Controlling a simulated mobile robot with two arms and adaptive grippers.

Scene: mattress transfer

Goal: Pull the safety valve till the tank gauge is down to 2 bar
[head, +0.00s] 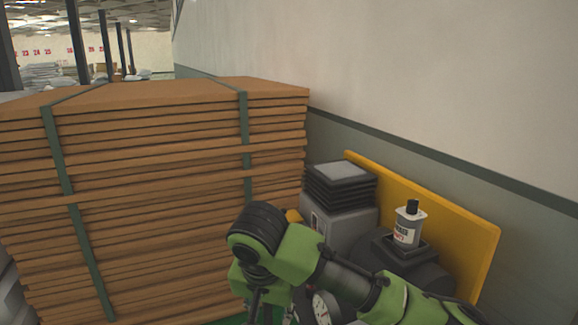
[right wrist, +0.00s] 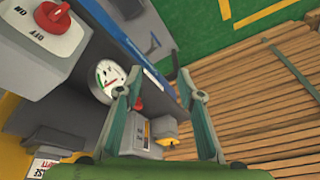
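The tank gauge (right wrist: 107,82) is a round white dial with a dark rim, left of my right gripper's fingers in the right wrist view; its reading is too small to tell. A gauge face (head: 322,308) also shows at the bottom of the head view, partly hidden by my arm. My right gripper (right wrist: 159,74) is open, with nothing seen between its tips. A small red part (right wrist: 138,104) shows beside the left finger; I cannot tell whether it is the safety valve. My left gripper is out of view.
A red ON/OFF knob (right wrist: 62,16) sits on a grey box at upper left. A tall strapped stack of brown boards (head: 150,190) stands on the left in the head view. A bottle (head: 408,228) stands on the machine before a yellow panel (head: 470,225) and the wall.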

